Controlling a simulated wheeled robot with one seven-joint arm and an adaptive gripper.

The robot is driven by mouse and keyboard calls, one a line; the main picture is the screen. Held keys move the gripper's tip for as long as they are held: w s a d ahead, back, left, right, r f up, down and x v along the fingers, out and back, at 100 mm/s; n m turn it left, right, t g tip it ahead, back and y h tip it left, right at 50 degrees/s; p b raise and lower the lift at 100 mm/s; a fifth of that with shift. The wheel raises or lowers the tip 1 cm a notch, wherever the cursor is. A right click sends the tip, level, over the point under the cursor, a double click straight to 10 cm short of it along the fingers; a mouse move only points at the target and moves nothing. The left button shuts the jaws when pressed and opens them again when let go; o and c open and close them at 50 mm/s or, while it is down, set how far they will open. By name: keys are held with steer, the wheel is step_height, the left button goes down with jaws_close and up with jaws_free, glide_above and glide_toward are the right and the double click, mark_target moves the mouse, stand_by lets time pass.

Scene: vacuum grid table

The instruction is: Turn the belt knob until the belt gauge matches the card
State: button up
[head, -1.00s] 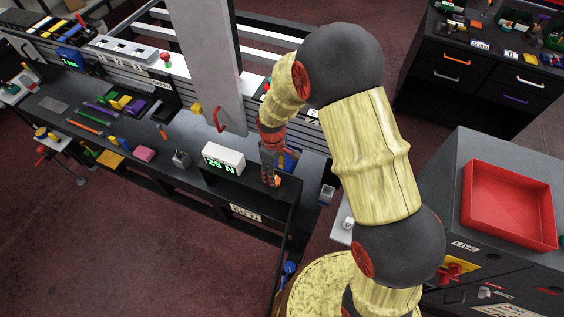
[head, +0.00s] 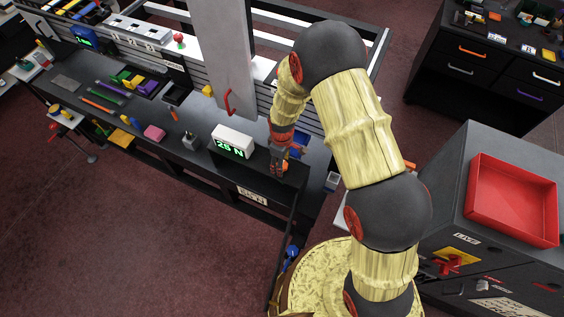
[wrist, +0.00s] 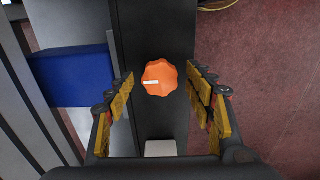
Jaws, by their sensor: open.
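The orange knob (wrist: 160,77) sits on a dark beam in the wrist view, its white mark pointing left. In the head view the knob (head: 285,167) is partly hidden by my gripper. My gripper (head: 278,172) is over the knob; in the wrist view its open fingers (wrist: 161,84) stand on either side of the knob, with gaps on both sides. The white gauge box (head: 232,141) beside it shows green digits reading 25 N. A small white card (head: 252,196) is on the bench's front face below; its text is too small to read surely.
A blue block (wrist: 72,80) lies left of the beam in the wrist view. A grey upright panel with a red handle (head: 228,102) stands behind the gauge. Several coloured items lie on the bench to the left. A red tray (head: 483,226) rests on the cabinet at right.

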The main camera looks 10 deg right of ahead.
steer(key=shift+c, duration=1.3)
steer(key=c, duration=0.9)
